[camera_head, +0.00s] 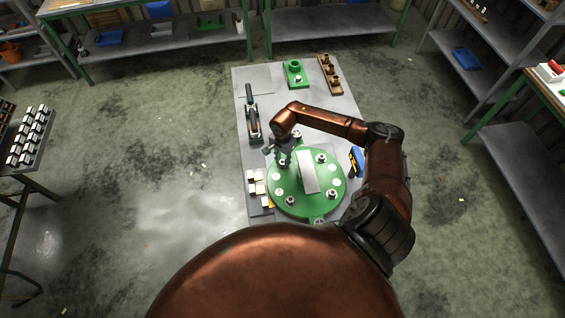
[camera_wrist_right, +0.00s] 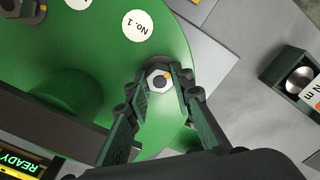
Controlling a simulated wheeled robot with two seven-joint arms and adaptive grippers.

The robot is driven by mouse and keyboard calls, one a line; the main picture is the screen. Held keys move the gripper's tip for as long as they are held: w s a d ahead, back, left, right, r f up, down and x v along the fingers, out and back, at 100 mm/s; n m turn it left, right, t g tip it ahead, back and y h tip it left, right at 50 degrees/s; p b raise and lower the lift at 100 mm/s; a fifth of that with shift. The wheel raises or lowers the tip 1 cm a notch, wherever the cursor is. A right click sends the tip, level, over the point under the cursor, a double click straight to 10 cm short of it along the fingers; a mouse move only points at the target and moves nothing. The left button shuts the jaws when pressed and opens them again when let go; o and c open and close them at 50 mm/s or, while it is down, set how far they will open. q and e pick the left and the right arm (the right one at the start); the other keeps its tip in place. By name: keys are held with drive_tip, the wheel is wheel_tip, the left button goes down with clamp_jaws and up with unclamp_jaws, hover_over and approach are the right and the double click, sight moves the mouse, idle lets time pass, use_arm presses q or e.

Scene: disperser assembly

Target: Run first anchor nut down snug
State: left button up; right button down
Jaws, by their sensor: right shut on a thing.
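The green round plate (camera_head: 280,188) lies on the grey work table, with a pale rectangular block (camera_head: 308,171) on it. My right gripper (camera_head: 283,160) reaches down to the plate's upper left edge. In the right wrist view my right gripper (camera_wrist_right: 160,82) is shut on a hex nut (camera_wrist_right: 158,74), which sits around a stud end at the plate's rim. Another nut (camera_wrist_right: 20,7) shows at the top left, near a white label reading No. 1 (camera_wrist_right: 137,26). Other nuts (camera_head: 321,158) stand around the plate. My left gripper is out of view.
A dark tool in a holder (camera_head: 253,120) stands at the table's left. A green fixture (camera_head: 294,75) and a brown rack (camera_head: 330,75) are at the far end. White and yellow blocks (camera_head: 256,188) lie left of the plate. A READY display (camera_wrist_right: 18,160) shows at lower left.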

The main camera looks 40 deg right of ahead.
drive_tip(key=m+b, duration=0.2)
drive_tip(key=m, duration=0.1)
drive_tip(key=shift+f+m, duration=0.1)
drive_tip(key=shift+m, duration=0.3)
drive_tip(key=m+b, duration=0.2)
drive_tip(key=m, duration=0.2)
drive_tip(key=shift+m, duration=0.3)
drive_tip(key=m+b, duration=0.1)
drive_tip(key=m, duration=0.3)
drive_tip(key=shift+b, duration=0.3)
drive_tip(key=shift+m+b, duration=0.4)
drive_tip(key=shift+m, duration=1.8)
drive_tip(key=c, duration=1.7)
unclamp_jaws()
drive_tip(key=shift+r, duration=0.2)
